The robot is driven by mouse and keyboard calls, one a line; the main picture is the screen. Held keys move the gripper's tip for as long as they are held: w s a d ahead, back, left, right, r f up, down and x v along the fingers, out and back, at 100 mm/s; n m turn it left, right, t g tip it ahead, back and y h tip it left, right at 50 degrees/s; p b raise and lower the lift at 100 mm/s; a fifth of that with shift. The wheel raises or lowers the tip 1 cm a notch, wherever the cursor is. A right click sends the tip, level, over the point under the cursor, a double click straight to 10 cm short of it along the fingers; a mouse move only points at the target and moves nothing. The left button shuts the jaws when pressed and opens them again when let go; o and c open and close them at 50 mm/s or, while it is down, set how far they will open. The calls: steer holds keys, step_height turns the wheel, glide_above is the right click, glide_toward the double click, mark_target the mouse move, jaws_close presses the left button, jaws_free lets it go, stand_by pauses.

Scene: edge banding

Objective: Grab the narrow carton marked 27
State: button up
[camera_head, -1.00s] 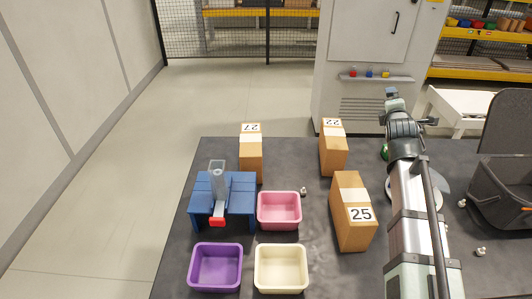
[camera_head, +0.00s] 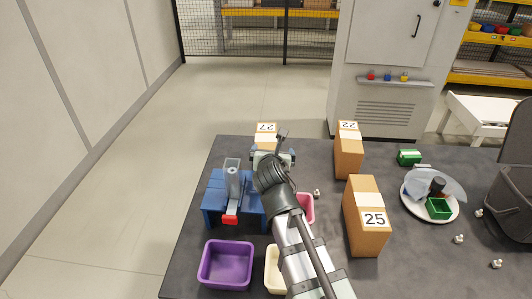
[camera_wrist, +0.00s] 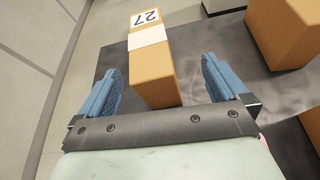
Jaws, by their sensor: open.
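The narrow carton marked 27 (camera_head: 266,129) is a tan box with a white band, standing at the far left of the dark table. In the head view my arm hides most of it. In the wrist view the carton (camera_wrist: 153,70) stands ahead, with its 27 label at the far end of its top. My gripper (camera_wrist: 160,82) is open, with one blue finger on each side of the carton's near end. I cannot tell whether the fingers reach down beside it. In the head view my gripper (camera_head: 274,152) is just in front of the carton.
Carton 22 (camera_head: 348,158) stands right of carton 27, and carton 25 (camera_head: 366,232) is nearer. A blue stand (camera_head: 215,196) is at left. Purple (camera_head: 226,263), cream (camera_head: 273,280) and pink (camera_head: 308,207) bins sit in front.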

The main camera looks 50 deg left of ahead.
mark_target(266, 146)
steer(key=shift+s+a+f+n, duration=0.15)
steer(key=shift+s+n, duration=0.1)
steer(key=shift+s, duration=0.35)
steer(key=shift+s+a+f+n, duration=0.15)
steer(key=shift+s+n, duration=0.1)
steer(key=shift+s, duration=0.35)
steer(key=shift+s+a, duration=0.1)
steer(key=shift+s, duration=0.1)
steer(key=shift+a+f, duration=0.15)
steer(key=x, duration=0.5)
steer(key=shift+w+a+f, duration=0.1)
steer(key=shift+w+a, duration=0.15)
steer(key=shift+x, duration=3.05)
steer(key=shift+w+d, duration=0.1)
steer(key=shift+d, duration=0.1)
steer(key=c, duration=1.6)
